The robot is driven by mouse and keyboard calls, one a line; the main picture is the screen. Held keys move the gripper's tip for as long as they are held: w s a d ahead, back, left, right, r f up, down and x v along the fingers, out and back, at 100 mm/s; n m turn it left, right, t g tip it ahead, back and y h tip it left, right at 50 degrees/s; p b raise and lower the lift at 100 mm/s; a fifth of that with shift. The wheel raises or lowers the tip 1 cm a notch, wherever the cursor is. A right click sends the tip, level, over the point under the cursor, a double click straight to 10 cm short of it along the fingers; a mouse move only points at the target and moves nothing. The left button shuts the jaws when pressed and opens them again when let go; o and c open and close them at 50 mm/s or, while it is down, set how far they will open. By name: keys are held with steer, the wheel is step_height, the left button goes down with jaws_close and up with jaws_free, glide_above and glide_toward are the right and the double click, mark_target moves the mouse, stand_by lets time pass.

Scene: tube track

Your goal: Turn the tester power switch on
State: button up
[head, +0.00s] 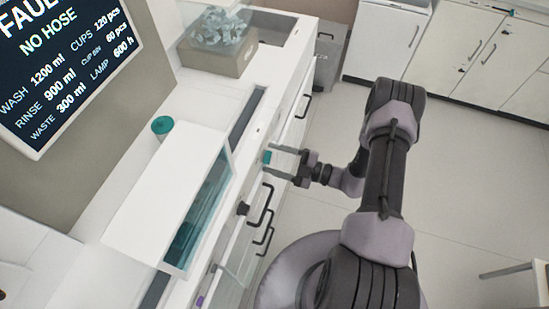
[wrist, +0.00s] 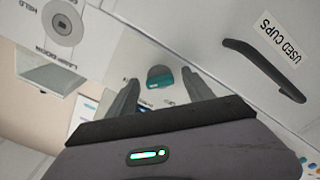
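A teal knob, which looks like the tester power switch (wrist: 160,76), sits on the white front panel in the wrist view. It also shows as a small teal spot in the head view (head: 267,157). Small marks beside it are too blurred to read. My gripper (wrist: 160,84) is open, with one finger on each side of the knob in the picture. I cannot tell whether the fingers touch it. In the head view my gripper (head: 273,160) reaches left to the cabinet front, fingers pointing at the panel.
A black handle (wrist: 264,70) labelled USED CUPS is right of the knob. A round grey fitting (wrist: 64,22) and a lamp door label lie left. Several black drawer handles (head: 262,203) line the front below. A tilted screen (head: 65,60) reads NO HOSE. Floor (head: 440,165) to the right is clear.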

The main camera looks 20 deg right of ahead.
stand_by(0.3)
steer(key=p+v, duration=0.2)
steer(key=v, duration=1.5)
steer(key=shift+s+d, duration=0.15)
